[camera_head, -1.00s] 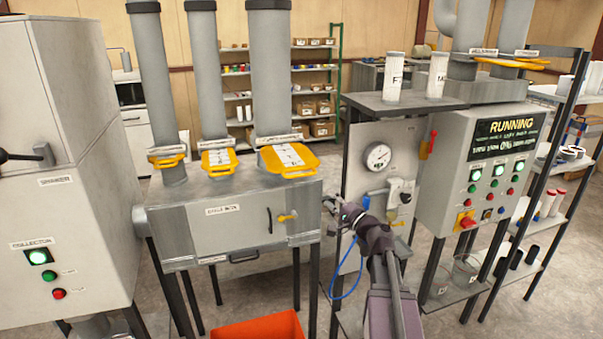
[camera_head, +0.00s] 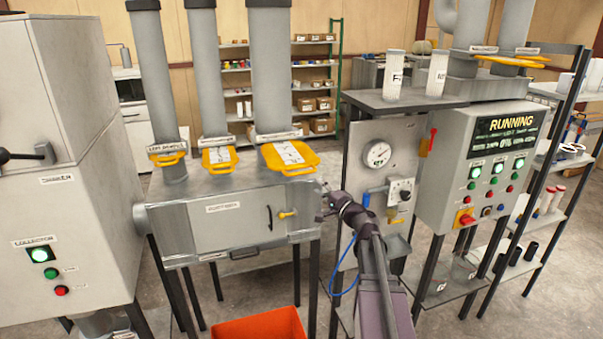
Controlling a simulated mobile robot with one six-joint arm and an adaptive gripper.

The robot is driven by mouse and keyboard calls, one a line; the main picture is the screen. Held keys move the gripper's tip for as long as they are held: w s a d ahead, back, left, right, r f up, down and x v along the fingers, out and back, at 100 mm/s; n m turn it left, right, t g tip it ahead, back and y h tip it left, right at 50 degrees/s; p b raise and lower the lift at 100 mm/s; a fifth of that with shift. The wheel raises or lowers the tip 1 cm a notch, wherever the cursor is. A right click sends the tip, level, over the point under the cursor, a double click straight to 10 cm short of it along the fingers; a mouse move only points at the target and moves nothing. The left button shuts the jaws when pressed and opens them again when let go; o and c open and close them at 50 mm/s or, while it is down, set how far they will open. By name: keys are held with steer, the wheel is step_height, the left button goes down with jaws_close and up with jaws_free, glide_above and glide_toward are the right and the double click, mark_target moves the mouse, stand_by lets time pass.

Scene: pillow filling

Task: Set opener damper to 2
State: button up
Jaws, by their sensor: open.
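Three yellow damper plates sit at the feet of three grey ducts on a grey steel box. The left plate (camera_head: 167,160) is small and mostly in its slot. The middle plate (camera_head: 218,159) sticks out further, and the right plate (camera_head: 289,158) is the largest and furthest out. Marks on the plates and the labels above them are too small to read surely, so I cannot tell which is the opener damper. My gripper (camera_head: 324,203) is open and empty, just right of the box's front corner, below and right of the right plate and apart from it.
The box front has a door (camera_head: 238,221) with a dark handle and yellow latch. A gauge panel (camera_head: 378,154) stands right of my gripper, beside a control cabinet (camera_head: 475,180) reading RUNNING. An orange bin (camera_head: 260,326) is on the floor. A grey cabinet (camera_head: 60,200) stands left.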

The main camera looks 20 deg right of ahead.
mark_target(301, 173)
steer(key=p+x, duration=0.1)
steer(key=x, duration=0.7)
steer(key=shift+w+a+r, duration=0.1)
steer(key=shift+w+a, duration=0.05)
steer(key=shift+w, duration=0.2)
jaws_close()
